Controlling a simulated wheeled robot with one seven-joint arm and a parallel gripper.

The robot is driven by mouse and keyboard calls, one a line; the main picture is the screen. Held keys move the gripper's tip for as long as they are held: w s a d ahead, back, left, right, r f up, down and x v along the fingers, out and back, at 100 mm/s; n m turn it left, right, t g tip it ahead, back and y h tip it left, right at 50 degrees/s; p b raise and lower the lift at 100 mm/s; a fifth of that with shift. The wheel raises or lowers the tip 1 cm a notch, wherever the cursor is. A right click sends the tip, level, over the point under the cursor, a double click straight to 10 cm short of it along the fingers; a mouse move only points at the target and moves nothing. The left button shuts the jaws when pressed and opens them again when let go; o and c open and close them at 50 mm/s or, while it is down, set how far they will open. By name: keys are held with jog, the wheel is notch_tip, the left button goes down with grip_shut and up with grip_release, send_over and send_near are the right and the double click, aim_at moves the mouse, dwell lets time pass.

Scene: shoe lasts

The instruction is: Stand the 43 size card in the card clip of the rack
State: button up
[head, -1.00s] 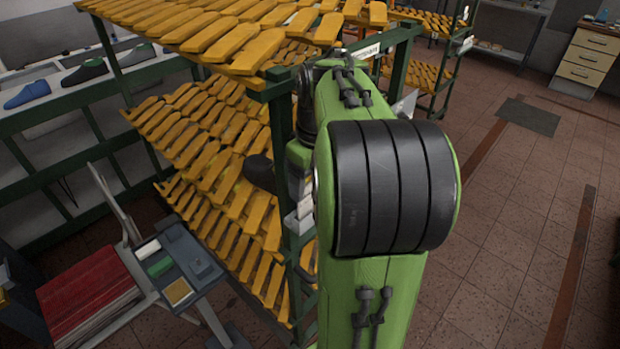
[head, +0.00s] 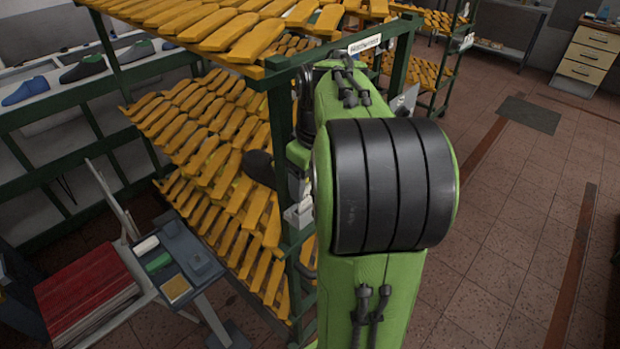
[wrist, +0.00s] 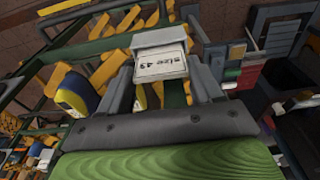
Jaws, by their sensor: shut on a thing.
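In the head view my green arm hides most of the gripper. The rack (head: 282,110) has green posts and sloped shelves. A small pale piece (head: 298,213) shows by its near post, too small to identify.
Yellow-orange lasts (head: 205,140) fill the rack's shelves. A dark last-like shape (head: 258,167) sits beside the post. A cart with a grey tray (head: 196,262) and a red stack (head: 88,290) stands at lower left. The tiled floor at right is open.

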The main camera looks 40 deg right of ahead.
jog(key=shift+f, duration=0.15)
jog(key=o, duration=1.5)
jog(key=shift+s+r+p, duration=0.2)
jog(key=shift+r+p, duration=1.8)
jog(key=shift+r, duration=0.15)
jog(key=s+r+p, duration=0.2)
jog(key=r, duration=0.1)
jog(key=s+r+p, duration=0.1)
jog(key=r, duration=0.1)
